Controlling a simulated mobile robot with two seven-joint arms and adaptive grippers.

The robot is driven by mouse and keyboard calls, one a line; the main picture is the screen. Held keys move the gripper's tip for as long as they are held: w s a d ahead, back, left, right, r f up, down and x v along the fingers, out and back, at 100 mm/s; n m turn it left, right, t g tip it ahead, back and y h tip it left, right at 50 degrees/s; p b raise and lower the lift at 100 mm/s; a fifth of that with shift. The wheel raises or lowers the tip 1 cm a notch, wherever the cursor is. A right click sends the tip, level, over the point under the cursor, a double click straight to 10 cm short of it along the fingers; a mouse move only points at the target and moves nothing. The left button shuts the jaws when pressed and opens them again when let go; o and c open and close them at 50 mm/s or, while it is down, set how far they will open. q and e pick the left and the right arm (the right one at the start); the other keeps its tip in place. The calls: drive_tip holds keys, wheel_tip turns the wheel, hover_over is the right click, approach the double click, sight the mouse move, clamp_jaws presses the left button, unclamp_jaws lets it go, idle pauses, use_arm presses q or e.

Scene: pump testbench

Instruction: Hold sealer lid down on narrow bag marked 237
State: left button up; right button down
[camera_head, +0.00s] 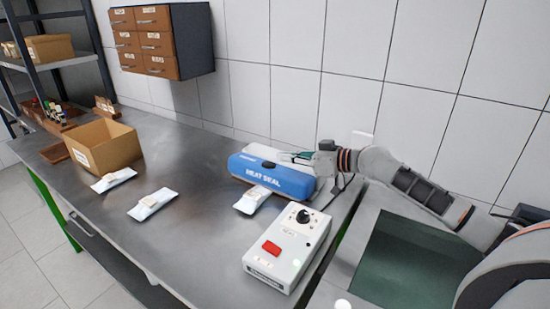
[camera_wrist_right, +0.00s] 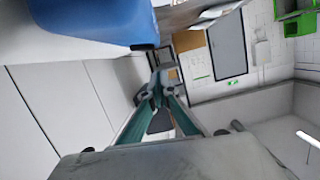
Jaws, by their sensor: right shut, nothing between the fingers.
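The blue heat sealer lid (camera_head: 270,176) lies low over its white base, at the back right of the metal bench. A narrow white bag (camera_head: 252,200) lies at the sealer's front, its far end hidden at the lid's edge. Its marking is too small to read. My right gripper (camera_head: 292,157) is shut and empty at the right rear of the lid's top; I cannot tell if it touches. In the right wrist view the lid (camera_wrist_right: 95,18) is at the upper left, beside my fingers (camera_wrist_right: 160,92). My left gripper is not in view.
A control box (camera_head: 287,247) with a black knob and red switch stands in front of the sealer. Two more white bags (camera_head: 113,180) (camera_head: 152,204) and an open cardboard box (camera_head: 103,147) are on the left. Brown drawers (camera_head: 145,40) hang on the wall.

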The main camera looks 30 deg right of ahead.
drive_tip(key=v, duration=0.3)
drive_tip(key=shift+s+d, duration=0.2)
drive_tip(key=shift+s, duration=0.05)
drive_tip(key=shift+s+d+r+b, duration=0.15)
drive_tip(key=shift+s+r+b, duration=0.1)
drive_tip(key=shift+s+b, duration=0.05)
